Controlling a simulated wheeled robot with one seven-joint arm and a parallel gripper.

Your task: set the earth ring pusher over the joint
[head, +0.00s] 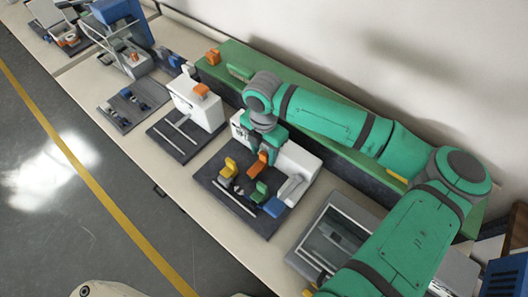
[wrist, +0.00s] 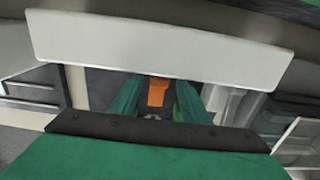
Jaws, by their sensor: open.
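A dark fixture plate (head: 208,178) on the bench carries a yellow block (head: 229,168), an orange block (head: 257,165), a green block (head: 259,192) and a blue block (head: 275,207). Which of these is the earth ring pusher I cannot tell for sure. My gripper (head: 268,146) is over the back of this plate, close to the orange block. In the wrist view my green fingers (wrist: 157,108) are apart, with the orange block (wrist: 157,92) seen between them. Whether they touch it I cannot tell. The joint is too small to make out.
A white machine with an orange top (head: 200,90) stands to the left on its own dark plate. A grey framed tray (head: 335,240) lies to the right. A long green rail (head: 230,72) runs behind along the wall. The bench's front strip is clear.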

